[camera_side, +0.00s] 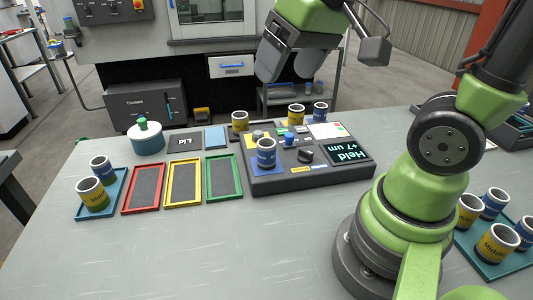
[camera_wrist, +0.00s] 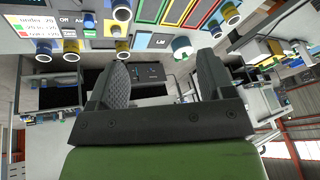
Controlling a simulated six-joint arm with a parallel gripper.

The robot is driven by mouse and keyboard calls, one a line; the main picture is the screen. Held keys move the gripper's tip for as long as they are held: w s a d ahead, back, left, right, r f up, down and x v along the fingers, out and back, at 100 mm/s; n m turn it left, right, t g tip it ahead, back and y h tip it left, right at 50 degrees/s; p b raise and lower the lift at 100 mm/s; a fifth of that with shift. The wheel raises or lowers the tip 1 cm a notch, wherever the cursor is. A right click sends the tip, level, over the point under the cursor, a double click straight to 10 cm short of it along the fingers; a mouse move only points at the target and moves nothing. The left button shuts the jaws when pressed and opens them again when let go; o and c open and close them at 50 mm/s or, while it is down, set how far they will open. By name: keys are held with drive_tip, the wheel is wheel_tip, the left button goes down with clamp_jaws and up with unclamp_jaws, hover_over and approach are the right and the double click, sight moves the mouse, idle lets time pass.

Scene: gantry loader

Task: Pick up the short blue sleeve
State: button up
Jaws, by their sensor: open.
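Several sleeves, blue and yellow, show; which blue one is the short one I cannot tell for sure. One blue sleeve (camera_side: 266,153) stands upright on the dark gauge unit (camera_side: 310,180). Another blue sleeve (camera_side: 320,111) stands at its back edge beside a yellow sleeve (camera_side: 296,116). A third blue sleeve (camera_side: 102,168) is in the left blue tray (camera_side: 80,212) behind a yellow sleeve (camera_side: 92,195). My gripper (camera_side: 288,72) is raised beyond the back of the table, apart from all sleeves. In the wrist view my gripper (camera_wrist: 162,72) is open and empty.
Red (camera_side: 126,209), yellow (camera_side: 168,205) and green (camera_side: 210,199) frames lie between the tray and the unit. A teal pot (camera_side: 147,142) stands behind them. The right tray (camera_side: 490,268) holds more sleeves. The table's front left is clear.

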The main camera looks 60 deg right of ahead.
drive_tip(key=w+d+f+n+g, duration=0.2)
drive_tip(key=w+d+f+g, duration=0.25)
drive_tip(key=w+f, duration=0.35)
hover_over(266, 154)
drive_tip(key=d, duration=0.1)
wheel_tip(266, 154, down, 6)
drive_tip(key=shift+h, duration=0.4)
drive_tip(key=f, duration=0.4)
drive_tip(key=shift+w+d, duration=0.25)
drive_tip(key=shift+w+d+f, duration=0.1)
drive_tip(key=shift+w+f, duration=0.05)
drive_tip(key=shift+f, duration=1.35)
drive_tip(key=shift+w+d+f, duration=0.1)
drive_tip(key=shift+w+f, duration=0.05)
drive_tip(key=shift+f, duration=1.35)
drive_tip(key=c, duration=1.1)
drive_tip(key=shift+c, duration=0.2)
drive_tip(key=shift+r, duration=0.15)
